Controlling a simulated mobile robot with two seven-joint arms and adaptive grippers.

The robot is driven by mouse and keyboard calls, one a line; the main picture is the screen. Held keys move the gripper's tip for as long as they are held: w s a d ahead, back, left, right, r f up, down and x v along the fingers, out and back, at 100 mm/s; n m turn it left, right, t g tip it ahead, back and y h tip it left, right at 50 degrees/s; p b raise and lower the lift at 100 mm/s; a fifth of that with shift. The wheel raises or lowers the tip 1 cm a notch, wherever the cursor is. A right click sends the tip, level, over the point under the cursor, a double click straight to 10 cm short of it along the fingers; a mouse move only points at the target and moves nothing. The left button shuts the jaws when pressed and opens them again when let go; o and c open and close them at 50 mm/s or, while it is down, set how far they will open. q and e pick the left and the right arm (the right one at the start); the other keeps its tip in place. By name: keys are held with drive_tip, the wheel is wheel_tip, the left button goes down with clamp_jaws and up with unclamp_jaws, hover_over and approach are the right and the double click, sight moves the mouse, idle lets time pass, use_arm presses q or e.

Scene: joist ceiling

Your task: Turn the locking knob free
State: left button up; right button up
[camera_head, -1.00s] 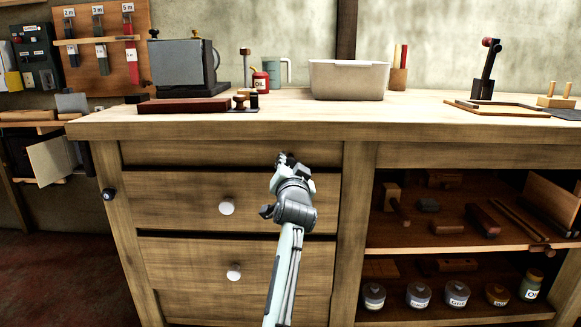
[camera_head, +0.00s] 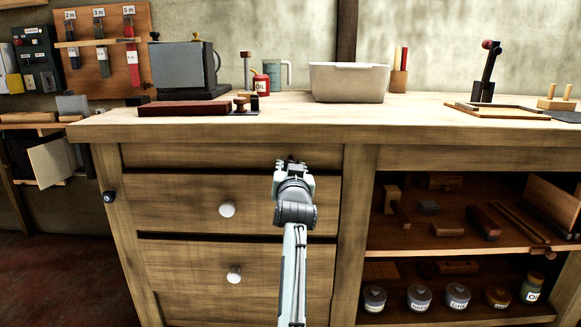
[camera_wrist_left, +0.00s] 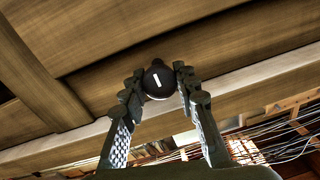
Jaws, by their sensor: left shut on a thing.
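My left gripper (camera_head: 291,164) reaches up to the front of the wooden workbench, just under the bench top. In the left wrist view, the gripper (camera_wrist_left: 159,84) is shut around a round black knob (camera_wrist_left: 158,82) with a short white mark on its face. The mark stands nearly upright, tilted slightly. One finger touches each side of the knob. The knob sits against a wooden panel (camera_wrist_left: 120,63). In the head view the gripper mostly hides this knob. My right gripper is not in view.
Below are two drawers with white knobs (camera_head: 227,209) (camera_head: 234,274). A dark round fitting (camera_head: 109,197) is on the bench's left side. Open shelves with tools and jars (camera_head: 458,296) are at the right. The bench top holds a white bin (camera_head: 348,82) and a grey machine (camera_head: 184,68).

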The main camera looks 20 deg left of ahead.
use_arm(q)
drive_tip(key=o, duration=1.1)
drive_tip(key=shift+o, duration=0.2)
drive_tip(key=shift+s, duration=0.3)
drive_tip(key=v, duration=0.7)
